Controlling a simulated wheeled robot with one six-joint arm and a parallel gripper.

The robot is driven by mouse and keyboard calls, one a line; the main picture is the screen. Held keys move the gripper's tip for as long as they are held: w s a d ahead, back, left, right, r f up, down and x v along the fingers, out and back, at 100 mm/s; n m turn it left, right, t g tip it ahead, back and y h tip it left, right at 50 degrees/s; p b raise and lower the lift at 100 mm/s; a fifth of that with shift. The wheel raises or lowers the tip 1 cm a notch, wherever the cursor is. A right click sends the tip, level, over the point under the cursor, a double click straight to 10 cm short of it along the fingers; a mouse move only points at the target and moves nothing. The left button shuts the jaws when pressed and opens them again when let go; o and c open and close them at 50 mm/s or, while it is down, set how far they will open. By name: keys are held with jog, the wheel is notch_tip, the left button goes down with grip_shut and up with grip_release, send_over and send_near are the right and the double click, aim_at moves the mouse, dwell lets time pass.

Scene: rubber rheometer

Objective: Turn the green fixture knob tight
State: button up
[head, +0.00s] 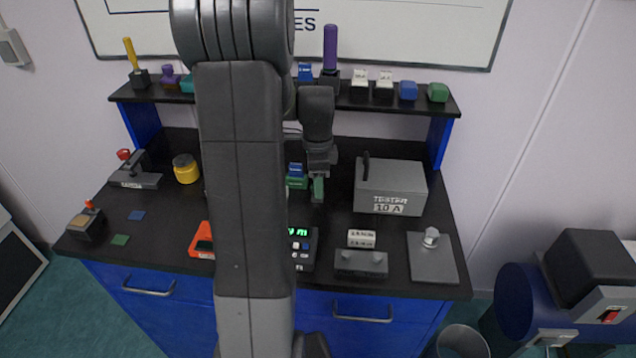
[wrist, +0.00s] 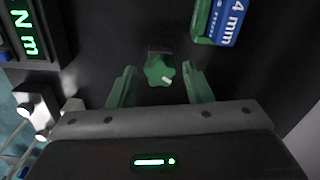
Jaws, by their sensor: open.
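The green fixture knob (wrist: 158,71) is star-shaped with a small pale mark and shows in the wrist view on a dark surface. My gripper (wrist: 160,86) has green fingers, one on each side of the knob, with a visible gap to each; the fingers are open and empty. In the head view my gripper (head: 318,190) points down over the middle right of the bench; the knob cannot be made out there, hidden at or behind the fingers.
A green and blue block marked 4 mm (wrist: 222,20) lies close to the knob. A readout marked N m (wrist: 28,30) is at upper left. The grey tester box (head: 390,187) stands right of my gripper. A plate with a round knob (head: 432,255) lies at front right.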

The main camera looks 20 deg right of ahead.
jog(key=n, duration=1)
dwell(0.3)
jog(key=shift+c, duration=0.5)
jog(key=c, duration=0.7)
jog(key=m, duration=0.4)
jog(key=shift+m, duration=0.3)
jog(key=shift+c, duration=0.2)
